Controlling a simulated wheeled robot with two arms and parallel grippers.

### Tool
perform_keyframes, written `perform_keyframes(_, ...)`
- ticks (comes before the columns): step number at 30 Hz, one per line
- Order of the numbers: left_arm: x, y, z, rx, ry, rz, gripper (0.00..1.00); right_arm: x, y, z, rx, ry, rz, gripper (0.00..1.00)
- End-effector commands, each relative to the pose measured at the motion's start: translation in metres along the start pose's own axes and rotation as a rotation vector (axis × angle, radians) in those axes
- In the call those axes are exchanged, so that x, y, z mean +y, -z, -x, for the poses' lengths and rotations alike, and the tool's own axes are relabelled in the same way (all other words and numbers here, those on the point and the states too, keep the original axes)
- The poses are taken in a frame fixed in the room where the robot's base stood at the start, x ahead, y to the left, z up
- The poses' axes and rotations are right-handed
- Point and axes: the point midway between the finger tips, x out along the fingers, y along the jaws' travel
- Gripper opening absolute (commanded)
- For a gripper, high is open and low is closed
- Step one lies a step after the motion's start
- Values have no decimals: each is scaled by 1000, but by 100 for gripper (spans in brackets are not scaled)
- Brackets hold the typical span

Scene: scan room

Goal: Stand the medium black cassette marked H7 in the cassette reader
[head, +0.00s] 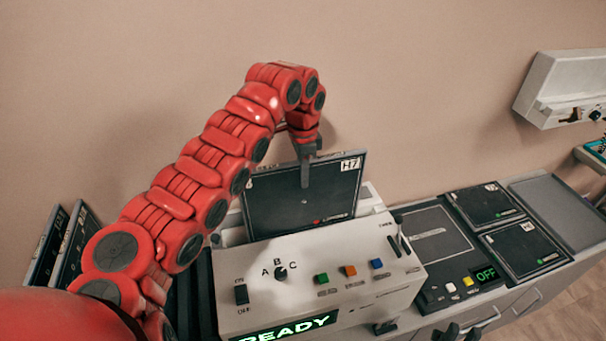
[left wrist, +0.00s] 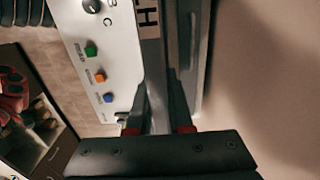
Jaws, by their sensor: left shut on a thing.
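The black cassette marked H7 (head: 270,205) stands upright at the cassette reader (head: 320,262), a white box with a green READY display. The cassette's lower edge is hidden behind the reader's front housing, so I cannot tell how deep it sits. My left gripper (head: 305,172) is shut on the cassette's top edge, pointing down. In the left wrist view the fingers (left wrist: 160,115) straddle the cassette (left wrist: 151,65) edge, beside the reader's buttons. A dark shape at the bottom edge of the head view looks like my right gripper (head: 461,332); its jaws are unclear.
Two black cassettes, one at the back (head: 485,204) and one nearer (head: 525,247), lie flat on the counter at right. A dark panel (head: 430,235) with an OFF display lies between them and the reader. More dark cassettes (head: 75,245) stand at the far left. A wall is behind.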

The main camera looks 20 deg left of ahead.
Motion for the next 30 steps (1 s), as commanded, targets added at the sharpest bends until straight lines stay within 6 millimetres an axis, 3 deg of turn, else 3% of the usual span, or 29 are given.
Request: perform_keyframes(30,-1,0,-32,1,3,0,0,-1,-5,28,0,0,0,25)
